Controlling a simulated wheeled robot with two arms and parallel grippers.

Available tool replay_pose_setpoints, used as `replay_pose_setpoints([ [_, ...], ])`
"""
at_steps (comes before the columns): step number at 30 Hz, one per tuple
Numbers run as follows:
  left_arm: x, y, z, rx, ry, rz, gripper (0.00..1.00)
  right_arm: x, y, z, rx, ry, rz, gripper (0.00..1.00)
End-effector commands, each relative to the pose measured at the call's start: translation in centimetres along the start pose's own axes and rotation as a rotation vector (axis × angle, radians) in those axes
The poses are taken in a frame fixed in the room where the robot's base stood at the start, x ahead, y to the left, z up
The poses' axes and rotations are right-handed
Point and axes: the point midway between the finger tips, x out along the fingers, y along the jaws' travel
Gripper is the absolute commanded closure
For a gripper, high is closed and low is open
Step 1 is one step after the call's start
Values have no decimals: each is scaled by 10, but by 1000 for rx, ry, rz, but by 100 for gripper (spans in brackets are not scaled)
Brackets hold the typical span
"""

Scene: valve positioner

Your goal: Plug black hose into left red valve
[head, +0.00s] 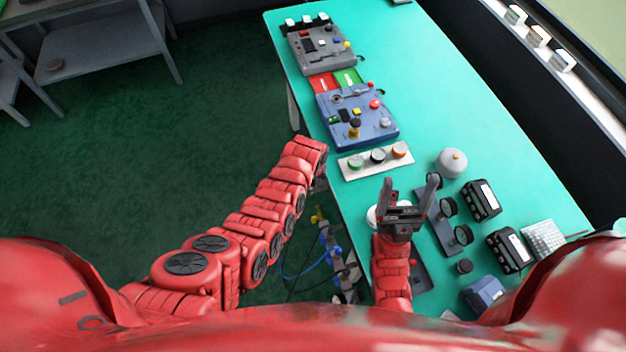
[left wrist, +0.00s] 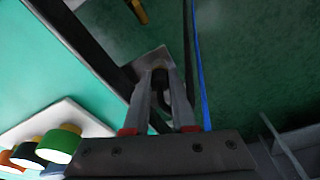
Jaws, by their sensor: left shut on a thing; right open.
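My left gripper (head: 321,178) is beside the table's left edge, mostly hidden behind its own wrist in the head view. In the left wrist view its fingers (left wrist: 161,82) are closed on a dark piece, apparently the black hose (left wrist: 162,92); its end is hard to make out. A thin black line also hangs beside a blue hose (left wrist: 197,65). In the head view, a pipe assembly (head: 335,250) with blue and yellow parts stands below the left gripper. I cannot make out a red valve on it. My right gripper (head: 409,200) is open and empty above the table.
The green table (head: 480,100) holds a blue control box (head: 358,115), a grey control box (head: 320,45), a white strip with coloured buttons (head: 350,172), a round grey object (head: 451,163) and black boxes (head: 482,200). Shelves stand at the upper left. The floor at left is clear.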

Motion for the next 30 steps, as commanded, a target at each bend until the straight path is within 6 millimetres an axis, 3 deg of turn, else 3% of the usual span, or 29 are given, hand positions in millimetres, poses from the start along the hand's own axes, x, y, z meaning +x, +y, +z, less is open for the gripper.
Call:
replay_pose_setpoints([
  [30,-8,0,-1,0,0,0,100,6,0,-1,0,0,0,22],
])
